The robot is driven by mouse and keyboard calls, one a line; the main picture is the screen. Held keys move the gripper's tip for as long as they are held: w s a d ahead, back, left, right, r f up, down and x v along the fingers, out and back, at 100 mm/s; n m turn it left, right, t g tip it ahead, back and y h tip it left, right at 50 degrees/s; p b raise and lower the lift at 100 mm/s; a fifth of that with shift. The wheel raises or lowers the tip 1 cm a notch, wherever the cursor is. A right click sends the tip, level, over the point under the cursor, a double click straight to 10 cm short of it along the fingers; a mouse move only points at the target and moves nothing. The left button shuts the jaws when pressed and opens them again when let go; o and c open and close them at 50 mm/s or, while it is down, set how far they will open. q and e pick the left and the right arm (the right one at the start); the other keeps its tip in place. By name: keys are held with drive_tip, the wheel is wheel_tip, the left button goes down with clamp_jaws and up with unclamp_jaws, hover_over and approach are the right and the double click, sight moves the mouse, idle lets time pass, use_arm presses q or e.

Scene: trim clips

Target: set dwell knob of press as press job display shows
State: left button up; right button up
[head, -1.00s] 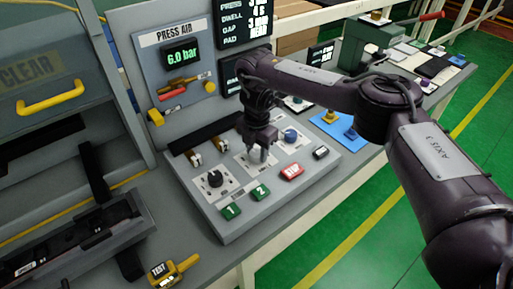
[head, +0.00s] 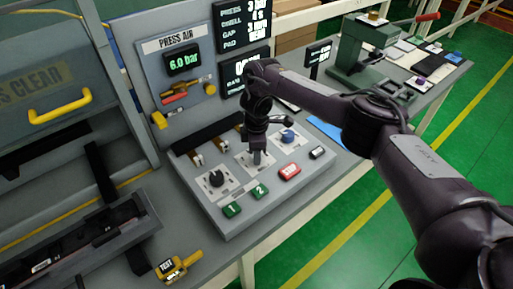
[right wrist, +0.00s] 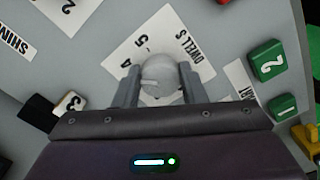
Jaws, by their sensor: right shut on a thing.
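The dwell knob (right wrist: 161,82) is a round light grey knob on a white plate lettered DWELL S in the right wrist view. My right gripper (right wrist: 160,88) is shut on it, with one finger on each side. A pale pointer line on the knob points roughly left, near the plate's 4 mark; the exact setting is hard to read. In the head view my right gripper (head: 257,160) comes down over the middle of the control box and hides the knob. The press job display (head: 243,22) lists PRESS, DWELL, GAP and PAD; DWELL appears to read 4 s. My left gripper is out of view.
A black knob (head: 216,179) and a blue knob (head: 288,136) flank the dwell knob. Green buttons 1 (head: 231,210) and 2 (head: 260,191) and a red button (head: 289,170) sit in front.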

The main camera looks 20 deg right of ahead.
drive_tip(key=shift+w+r+m, duration=0.1)
drive_tip(key=shift+m, duration=0.4)
drive_tip(key=o, duration=1)
wheel_tip(320, 180, up, 8)
drive_tip(key=p, duration=0.3)
drive_tip(key=shift+f, duration=0.25)
